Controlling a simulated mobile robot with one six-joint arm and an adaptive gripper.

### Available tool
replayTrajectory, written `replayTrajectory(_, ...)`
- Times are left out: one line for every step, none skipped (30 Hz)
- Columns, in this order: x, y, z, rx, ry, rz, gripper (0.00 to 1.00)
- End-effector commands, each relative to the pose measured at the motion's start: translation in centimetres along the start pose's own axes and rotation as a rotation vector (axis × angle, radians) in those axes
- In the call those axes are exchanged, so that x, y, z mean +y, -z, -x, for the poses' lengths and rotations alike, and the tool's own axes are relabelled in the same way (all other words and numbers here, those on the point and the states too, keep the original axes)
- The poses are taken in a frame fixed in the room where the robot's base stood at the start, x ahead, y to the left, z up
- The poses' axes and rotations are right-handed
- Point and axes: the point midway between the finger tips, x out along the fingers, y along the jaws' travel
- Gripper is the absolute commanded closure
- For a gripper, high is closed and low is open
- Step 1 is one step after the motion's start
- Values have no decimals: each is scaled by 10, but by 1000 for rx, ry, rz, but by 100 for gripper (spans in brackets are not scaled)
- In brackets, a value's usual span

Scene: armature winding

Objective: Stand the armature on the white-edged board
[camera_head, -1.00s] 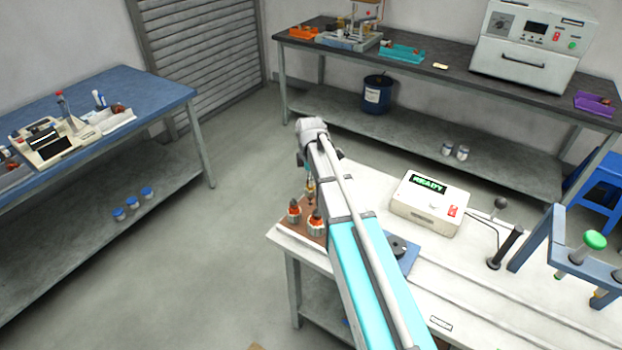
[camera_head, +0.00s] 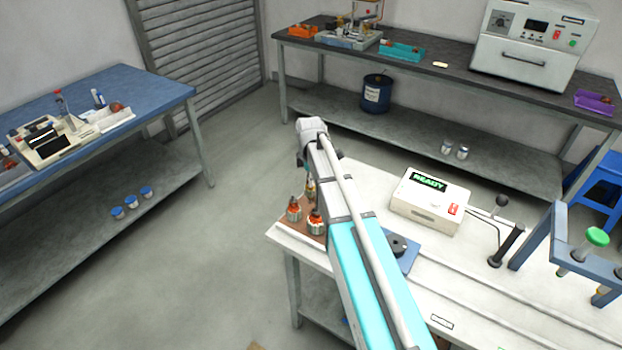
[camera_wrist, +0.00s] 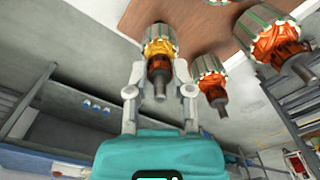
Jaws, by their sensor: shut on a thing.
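My gripper (camera_wrist: 160,82) is shut on an armature (camera_wrist: 160,48) with a yellow-orange winding and a green-and-silver core. Its core end faces the brown board (camera_wrist: 188,20) and its shaft points away from it. I cannot tell whether the core touches the board. Two other armatures with red-orange windings stand on the board, one (camera_wrist: 209,78) beside the held one and one (camera_wrist: 278,45) larger in the wrist view. In the head view the brown board (camera_head: 296,231) lies on the white table's left corner. My arm hides most of the gripper there.
The white table (camera_head: 480,290) also bears a box reading READY (camera_head: 429,200), a blue plate (camera_head: 410,252) with a dark round part, and a blue rack (camera_head: 540,235) at the right. A blue bench (camera_head: 150,85) stands apart at the left. Open floor lies between.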

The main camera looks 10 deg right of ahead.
Motion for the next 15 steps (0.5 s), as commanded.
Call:
replayTrajectory(0, 0, -2, 0, 0, 0, 100)
replayTrajectory(0, 0, -2, 0, 0, 0, 100)
replayTrajectory(0, 0, -2, 0, 0, 0, 100)
replayTrajectory(0, 0, -3, 0, 0, 0, 100)
replayTrajectory(0, 0, -3, 0, 0, 0, 100)
replayTrajectory(0, 0, -4, 0, 0, 0, 100)
replayTrajectory(0, 0, -4, 0, 0, 0, 100)
replayTrajectory(0, 0, -5, 0, 0, 0, 100)
replayTrajectory(0, 0, -5, 0, 0, 1, 100)
replayTrajectory(0, 0, -6, 0, 0, 1, 100)
replayTrajectory(0, 0, -6, 0, 0, 1, 100)
replayTrajectory(0, 0, -7, 0, 0, 1, 100)
replayTrajectory(0, 0, -7, 0, 0, 1, 100)
replayTrajectory(0, 0, -8, 0, 0, 1, 100)
replayTrajectory(0, 0, -8, 0, 0, 1, 100)
